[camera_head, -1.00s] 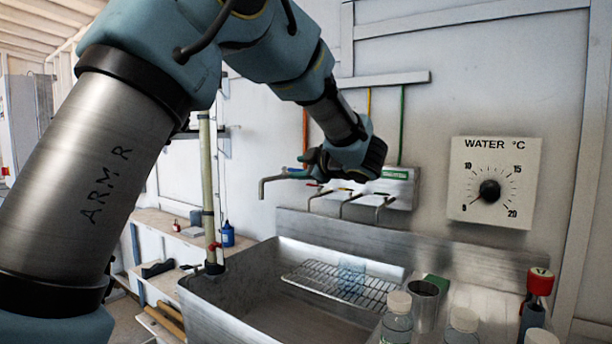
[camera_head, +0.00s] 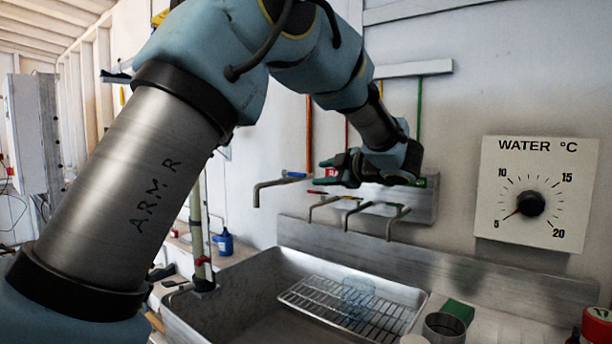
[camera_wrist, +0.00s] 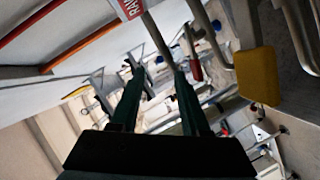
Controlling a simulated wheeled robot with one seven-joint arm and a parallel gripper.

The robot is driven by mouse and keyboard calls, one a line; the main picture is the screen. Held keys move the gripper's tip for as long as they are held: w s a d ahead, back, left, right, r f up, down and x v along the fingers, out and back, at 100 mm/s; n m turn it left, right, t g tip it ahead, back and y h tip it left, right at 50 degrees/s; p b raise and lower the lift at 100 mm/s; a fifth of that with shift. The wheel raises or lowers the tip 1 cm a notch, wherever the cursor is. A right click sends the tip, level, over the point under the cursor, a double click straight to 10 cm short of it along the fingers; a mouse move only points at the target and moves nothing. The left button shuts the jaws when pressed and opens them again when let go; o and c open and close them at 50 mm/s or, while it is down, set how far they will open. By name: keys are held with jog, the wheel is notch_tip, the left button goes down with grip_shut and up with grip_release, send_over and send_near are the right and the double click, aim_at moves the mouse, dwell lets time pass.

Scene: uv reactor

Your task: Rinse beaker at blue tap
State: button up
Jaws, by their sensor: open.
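The clear bluish beaker (camera_head: 357,297) stands on the wire rack (camera_head: 330,300) in the metal sink (camera_head: 235,300). The blue tap (camera_head: 268,184) is the leftmost of several wall taps and has a blue handle. My gripper (camera_head: 326,172) is open and empty, pointing left in front of the tap panel, just right of the blue handle. I cannot tell whether it touches a tap. In the wrist view the two dark fingers (camera_wrist: 156,75) are apart with nothing between them. A red label (camera_wrist: 129,8) shows above them.
More taps (camera_head: 350,208) hang right of the blue one. A water dial (camera_head: 530,204) is on the wall at right. A green block (camera_head: 458,311) and a metal cup (camera_head: 444,328) stand right of the sink. A pipe with a red valve (camera_head: 203,260) rises at its left.

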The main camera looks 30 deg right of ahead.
aim_at(305, 176)
jog(key=p+x, duration=0.1)
jog(key=x, duration=0.7)
jog(key=shift+w+p, duration=0.35)
jog(key=shift+c, duration=0.3)
grip_shut()
jog(key=shift+f, duration=0.1)
dwell(0.5)
